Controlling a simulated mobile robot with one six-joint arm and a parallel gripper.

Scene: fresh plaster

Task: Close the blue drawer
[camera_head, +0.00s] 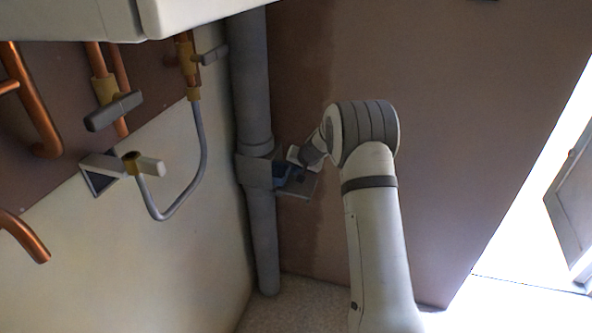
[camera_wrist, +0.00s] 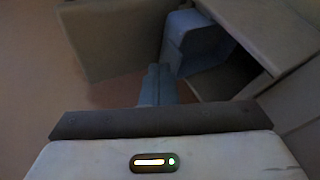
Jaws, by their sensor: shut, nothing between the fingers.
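The blue drawer (camera_wrist: 193,43) shows in the wrist view, standing out beside a dark opening in a grey-brown housing (camera_wrist: 265,32). In the head view a small blue patch of it (camera_head: 282,177) shows beside the grey pipe. My gripper (camera_wrist: 160,72) is shut and empty. Its fingertips are just left of the drawer in the wrist view; I cannot tell whether they touch it. In the head view the fingers are too small and dark to make out clearly.
A thick grey vertical pipe (camera_head: 252,90) stands left of my arm. Copper pipes (camera_head: 32,105), valves and a looped grey hose (camera_head: 203,150) are on the left wall. A white cabinet (camera_head: 200,12) hangs above. The brown wall to the right is bare.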

